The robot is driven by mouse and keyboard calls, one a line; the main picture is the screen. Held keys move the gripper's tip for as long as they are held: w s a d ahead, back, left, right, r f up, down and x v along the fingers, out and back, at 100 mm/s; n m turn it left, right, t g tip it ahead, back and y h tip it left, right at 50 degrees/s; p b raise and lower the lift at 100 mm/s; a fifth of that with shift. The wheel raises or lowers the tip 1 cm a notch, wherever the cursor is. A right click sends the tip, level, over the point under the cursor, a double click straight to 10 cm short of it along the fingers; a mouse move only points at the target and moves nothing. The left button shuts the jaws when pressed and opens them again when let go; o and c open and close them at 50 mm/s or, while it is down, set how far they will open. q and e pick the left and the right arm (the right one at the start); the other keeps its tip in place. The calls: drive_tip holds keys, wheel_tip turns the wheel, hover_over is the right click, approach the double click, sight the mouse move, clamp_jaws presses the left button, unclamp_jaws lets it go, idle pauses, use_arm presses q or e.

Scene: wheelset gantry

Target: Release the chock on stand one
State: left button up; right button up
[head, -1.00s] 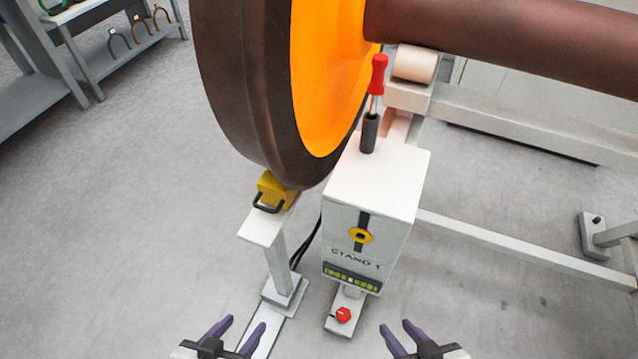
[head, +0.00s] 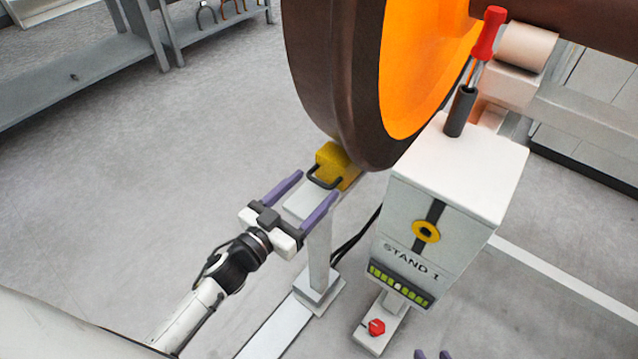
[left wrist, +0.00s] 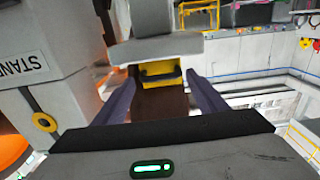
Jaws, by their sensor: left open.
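The yellow chock (head: 342,158) with its black loop handle (head: 314,180) sits on the white post of stand one (head: 457,170), against the foot of the brown wheel (head: 345,100). My left gripper (head: 318,184) is open at the handle, its purple fingers on either side and nothing clamped between them. In the left wrist view the chock (left wrist: 160,80) shows between the two open fingers. My right gripper (head: 433,354) shows only its two fingertips at the bottom edge, apart. Whether my left fingers touch the handle cannot be told.
A red-handled tool (head: 488,35) stands in a dark holder on the stand. A red knob (head: 376,327) is on its foot. Black cables run behind the post. A grey shelf (head: 80,62) stands at the back left. The floor at left is clear.

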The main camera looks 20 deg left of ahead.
sight(319, 181)
use_arm(q)
drive_tip(key=shift+x, duration=1.7)
use_arm(e)
drive_tip(key=shift+w+r, duration=0.1)
drive_tip(key=shift+r, duration=0.05)
use_arm(q)
drive_tip(key=shift+c, duration=0.2)
use_arm(e)
drive_tip(key=shift+a, duration=0.1)
